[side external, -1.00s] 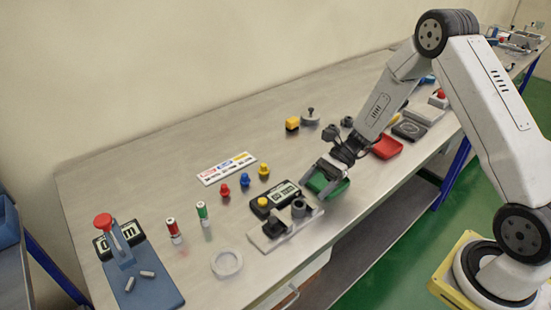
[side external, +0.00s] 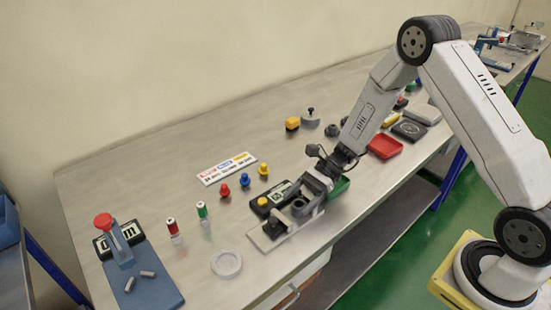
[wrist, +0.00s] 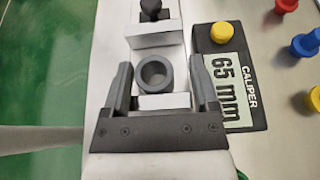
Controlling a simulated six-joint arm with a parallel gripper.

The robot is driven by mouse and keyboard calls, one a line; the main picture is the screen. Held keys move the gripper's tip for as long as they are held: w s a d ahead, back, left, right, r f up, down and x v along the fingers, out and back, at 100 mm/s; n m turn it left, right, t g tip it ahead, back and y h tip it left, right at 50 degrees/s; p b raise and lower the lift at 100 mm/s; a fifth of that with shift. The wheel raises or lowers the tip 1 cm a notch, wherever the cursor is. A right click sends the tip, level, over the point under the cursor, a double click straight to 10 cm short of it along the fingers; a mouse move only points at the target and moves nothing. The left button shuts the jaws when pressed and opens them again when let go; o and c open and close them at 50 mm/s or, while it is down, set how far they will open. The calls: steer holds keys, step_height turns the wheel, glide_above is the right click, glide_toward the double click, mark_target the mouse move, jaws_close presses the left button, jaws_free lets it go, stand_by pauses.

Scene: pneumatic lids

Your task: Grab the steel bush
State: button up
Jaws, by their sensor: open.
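The steel bush (wrist: 143,75) is a grey ring with a dark round bore, standing on a light fixture plate (wrist: 110,30). In the side external view, the bush (side external: 299,208) sits near the right end of this plate, partly covered by my gripper (side external: 308,202). In the wrist view my gripper (wrist: 161,66) is open, with one finger on each side of the bush. Small gaps show between the bush and both fingers, so nothing is held. The lower part of the bush is hidden by a pale block in front of it.
A caliper display (wrist: 226,85) with a yellow button lies close beside the right finger. A block with a black knob (wrist: 153,10) stands farther along the plate. A green tray (side external: 338,188) is partly hidden behind my gripper. Red, blue and yellow pegs (side external: 245,179) stand beyond the caliper.

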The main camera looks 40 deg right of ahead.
jaws_close()
steer(key=shift+r, duration=0.15)
step_height(320, 180, up, 10)
stand_by(0.9)
stand_by(0.4)
